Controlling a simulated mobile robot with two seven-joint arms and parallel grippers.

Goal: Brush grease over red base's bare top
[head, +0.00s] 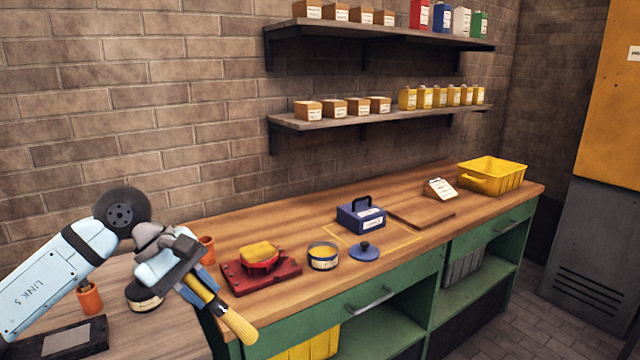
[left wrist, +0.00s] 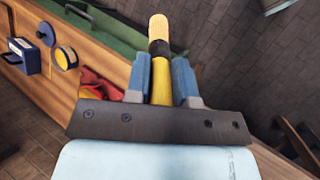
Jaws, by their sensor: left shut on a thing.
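My left gripper (head: 206,281) is shut on a brush (head: 238,325), its blue fingers around the yellow handle. The brush has a dark band and a pale yellow end, which points down toward the front right, off the bench's front edge. The left wrist view shows the brush (left wrist: 158,35) between both fingers (left wrist: 160,80). The red base (head: 264,285) sits on the bench to the right of the gripper, apart from the brush. A raised red part on it has a yellow top (head: 259,251). An open round tin (head: 323,263) with yellow contents stands right of the base. My right gripper is out of view.
A blue lid (head: 365,252) lies beside the tin. Behind are a blue box (head: 361,218) with a handle, a board (head: 421,219), a card (head: 439,188) and a yellow crate (head: 493,174). Orange cups (head: 89,298) and a dark round tin (head: 143,298) stand on the left.

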